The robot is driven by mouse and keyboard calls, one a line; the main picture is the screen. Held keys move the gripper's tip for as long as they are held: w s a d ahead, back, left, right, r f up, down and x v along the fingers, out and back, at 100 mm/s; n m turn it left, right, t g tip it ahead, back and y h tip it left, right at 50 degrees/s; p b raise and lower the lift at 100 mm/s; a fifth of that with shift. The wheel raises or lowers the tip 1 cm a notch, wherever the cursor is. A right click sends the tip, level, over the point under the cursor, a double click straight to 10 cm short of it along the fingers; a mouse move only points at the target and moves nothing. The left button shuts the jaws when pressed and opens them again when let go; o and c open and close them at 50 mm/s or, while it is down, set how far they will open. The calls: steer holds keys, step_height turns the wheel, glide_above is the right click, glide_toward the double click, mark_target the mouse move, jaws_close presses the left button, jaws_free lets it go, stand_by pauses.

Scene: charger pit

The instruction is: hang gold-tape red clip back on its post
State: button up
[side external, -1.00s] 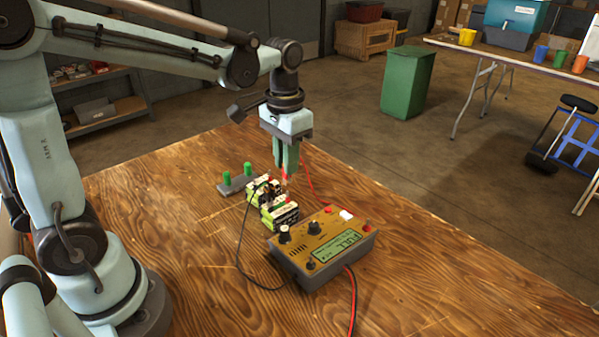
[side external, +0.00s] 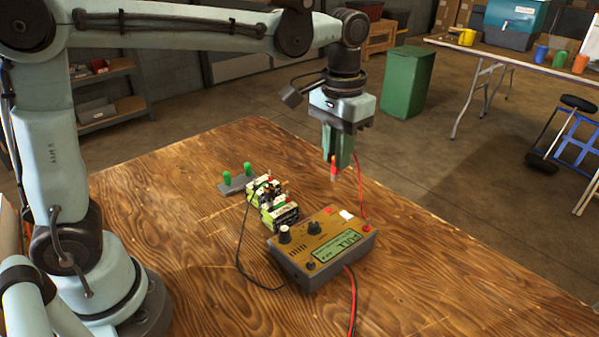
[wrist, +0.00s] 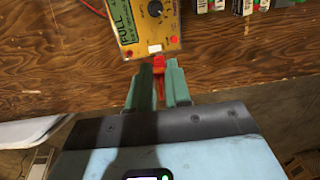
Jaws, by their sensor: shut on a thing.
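My gripper (side external: 337,160) is shut on a red clip (side external: 333,176) and holds it in the air above the table, behind and above the charger. A red lead (side external: 364,195) hangs from it down toward the charger. In the wrist view the red clip (wrist: 158,64) shows between the fingertips (wrist: 158,75); gold tape cannot be made out. The orange charger (side external: 322,240) has a screen reading FULL, knobs and red studs. A grey holder (side external: 238,183) with two upright green posts (side external: 247,169) stands at the back left. I cannot tell which post belongs to the clip.
Green-and-white batteries (side external: 278,213) stand between the holder and the charger. A black lead (side external: 240,240) loops from them across the wooden table (side external: 200,280). The table's right side is clear. A green bin (side external: 408,82) stands on the floor beyond.

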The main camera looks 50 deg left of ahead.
steer(key=w+d, duration=0.2)
steer(key=d, duration=0.5)
steer(key=shift+w+f, duration=0.1)
steer(key=shift+f, duration=0.05)
steer(key=shift+f, duration=3.35)
steer(key=shift+f, duration=0.3)
steer(key=o, duration=0.9)
steer(key=shift+o, duration=0.9)
